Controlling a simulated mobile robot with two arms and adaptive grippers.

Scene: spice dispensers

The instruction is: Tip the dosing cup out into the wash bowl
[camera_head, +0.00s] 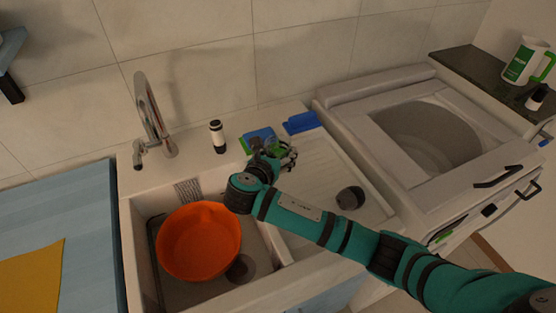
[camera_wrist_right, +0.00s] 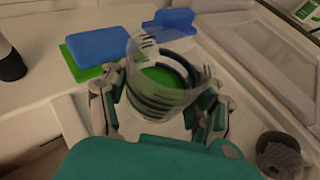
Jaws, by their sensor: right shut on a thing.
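The dosing cup (camera_wrist_right: 158,78) is clear with dark bands. It sits between the fingers of my right gripper (camera_wrist_right: 158,108), which is shut on it. Green shows in or through the cup; I cannot tell whether this is its contents. In the head view my right gripper (camera_head: 275,156) is above the drainboard side of the sink, near the blue and green sponges. The wash bowl (camera_head: 199,240) is orange and stands in the sink basin, to the left of the gripper and apart from it. My left gripper is not in view.
A tap (camera_head: 152,115) rises behind the basin. A dark round scrubber (camera_head: 350,199) lies on the drainboard (camera_head: 330,165). A white-green jug (camera_head: 524,62) stands far right.

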